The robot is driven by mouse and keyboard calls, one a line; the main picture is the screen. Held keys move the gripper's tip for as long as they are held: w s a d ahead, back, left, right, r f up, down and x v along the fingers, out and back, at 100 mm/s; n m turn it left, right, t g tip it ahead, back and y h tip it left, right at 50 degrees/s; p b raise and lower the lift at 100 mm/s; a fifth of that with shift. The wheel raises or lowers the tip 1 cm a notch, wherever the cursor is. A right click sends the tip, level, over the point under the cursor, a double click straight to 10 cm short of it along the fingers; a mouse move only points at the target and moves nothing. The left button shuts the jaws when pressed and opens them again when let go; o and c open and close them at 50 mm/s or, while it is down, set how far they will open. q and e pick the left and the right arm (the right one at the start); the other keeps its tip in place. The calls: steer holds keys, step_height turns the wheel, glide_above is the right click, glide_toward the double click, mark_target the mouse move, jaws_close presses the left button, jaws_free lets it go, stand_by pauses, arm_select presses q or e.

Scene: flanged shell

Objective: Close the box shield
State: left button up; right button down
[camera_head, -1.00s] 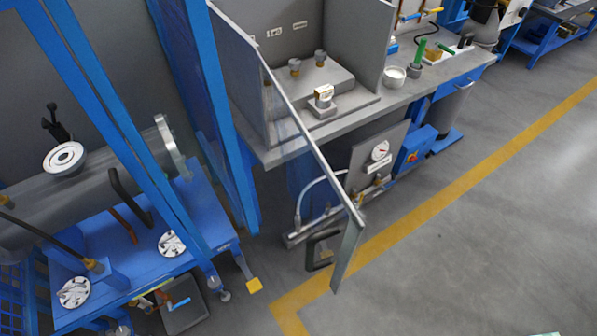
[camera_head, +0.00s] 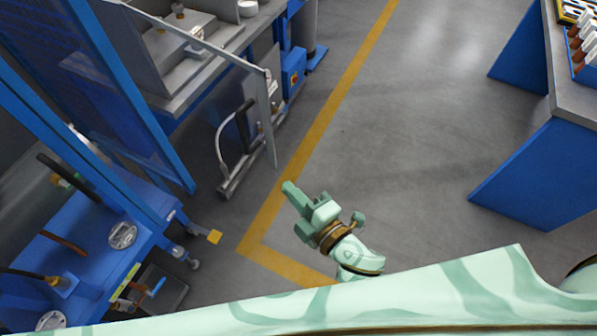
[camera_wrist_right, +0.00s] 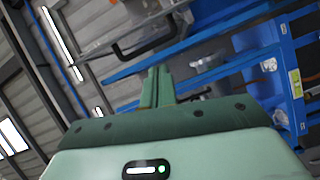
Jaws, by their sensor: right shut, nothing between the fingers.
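The box shield (camera_head: 267,115) is a clear panel with a grey frame. It stands swung out from the grey open-fronted box (camera_head: 150,60) on the bench, its free end over the floor. A dark handle (camera_head: 243,120) shows beside that free end. My right gripper (camera_head: 289,188) is shut and empty, just below and right of the shield's free end, with a visible gap in the picture. In the right wrist view its fingers (camera_wrist_right: 157,85) are together, and a dark curved handle shows beyond them; I cannot tell whose it is. My left gripper is not in view.
A blue cart (camera_head: 85,240) and blue frame posts stand at the left. A blue-sided table (camera_head: 535,175) with a tray of bottles stands at the right. The grey floor between, with a yellow line (camera_head: 330,110), is clear.

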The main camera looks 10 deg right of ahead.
mark_target(275, 144)
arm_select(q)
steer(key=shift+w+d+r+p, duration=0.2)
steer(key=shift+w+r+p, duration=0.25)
arm_select(e)
steer(key=shift+w+a+r+n+t+y, duration=0.15)
steer(key=shift+w+a+r+n, duration=0.25)
steer(key=shift+w, duration=1.5)
steer(key=shift+w+a+r+n+t+y, duration=0.1)
steer(key=shift+w+a+r+n, duration=0.25)
steer(key=shift+w, duration=1.6)
steer(key=shift+w+a+r+n+t+y, duration=0.2)
steer(key=shift+w+r+n, duration=0.3)
steer(key=shift+w, duration=1.4)
steer(key=shift+f+g, duration=0.1)
steer(key=shift+g, duration=0.15)
